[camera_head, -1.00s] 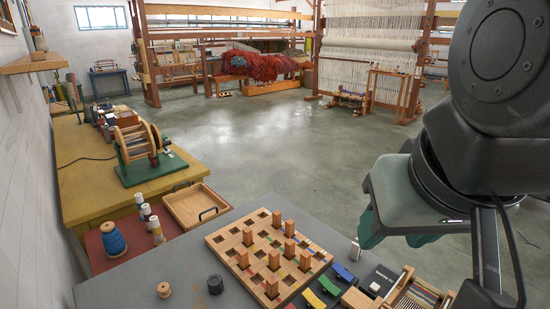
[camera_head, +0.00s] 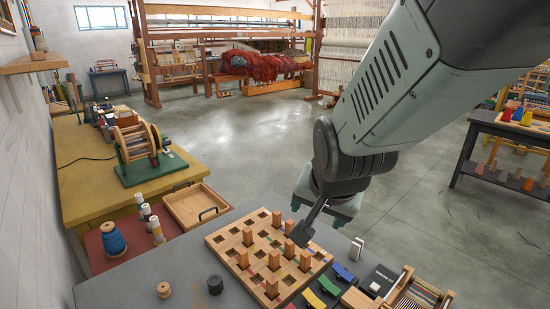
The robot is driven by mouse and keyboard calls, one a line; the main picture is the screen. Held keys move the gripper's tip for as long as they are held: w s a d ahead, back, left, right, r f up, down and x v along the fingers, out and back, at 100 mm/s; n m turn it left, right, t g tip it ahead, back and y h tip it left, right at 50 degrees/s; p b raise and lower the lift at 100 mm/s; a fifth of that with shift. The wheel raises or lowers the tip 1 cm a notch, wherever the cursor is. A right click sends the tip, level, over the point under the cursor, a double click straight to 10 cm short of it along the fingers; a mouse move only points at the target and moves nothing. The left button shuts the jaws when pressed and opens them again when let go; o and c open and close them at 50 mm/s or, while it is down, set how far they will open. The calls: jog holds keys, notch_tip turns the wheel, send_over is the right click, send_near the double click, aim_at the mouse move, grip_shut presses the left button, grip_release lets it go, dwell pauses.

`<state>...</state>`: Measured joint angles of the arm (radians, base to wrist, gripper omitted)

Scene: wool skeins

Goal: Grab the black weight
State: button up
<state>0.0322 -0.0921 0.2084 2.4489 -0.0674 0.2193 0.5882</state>
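The black weight (camera_head: 215,285) is a small dark knobbed cylinder. It stands upright on the grey table near the front, left of the pegboard. My gripper (camera_head: 301,236) is over the right back part of the pegboard, up and to the right of the weight and well apart from it. Its dark fingers point down and left. They show edge-on, so I cannot tell whether they are apart. I see nothing held between them.
A wooden pegboard (camera_head: 228,244) with several upright pegs lies between my gripper and the weight. A small wooden spool (camera_head: 164,290) stands left of the weight. Coloured blocks (camera_head: 328,286) lie to the right. The grey table (camera_head: 130,292) is clear at front left.

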jog(key=w+a+f+m+y, duration=0.1)
jog(key=w+a+f+m, duration=0.15)
jog(key=f, duration=0.25)
jog(key=w+a+f+m+y, duration=0.1)
jog(key=w+a+f, duration=0.1)
jog(key=a+f, duration=0.25)
jog(key=m+t+y, duration=0.4)
jog(key=m+y, duration=0.1)
jog(key=m, duration=1.5)
send_near(217, 287)
jog(key=shift+w+a+r+n, duration=0.15)
jog(key=shift+a, duration=0.25)
jog(key=shift+w+a+r+n, duration=0.1)
jog(key=shift+w+a+r, duration=0.1)
jog(key=shift+a, duration=0.15)
jog(key=m, duration=0.1)
jog(key=m+t, duration=0.1)
jog(key=shift+s+f+m+h, duration=0.3)
jog(key=shift+s+h, duration=0.05)
jog(key=shift+h, duration=0.05)
jog(key=shift+w+a+f, duration=0.1)
jog(key=shift+w+f, duration=0.05)
jog(key=x, duration=1)
jog(key=shift+w+f, duration=0.15)
jog(key=shift+f, duration=0.1)
grip_shut()
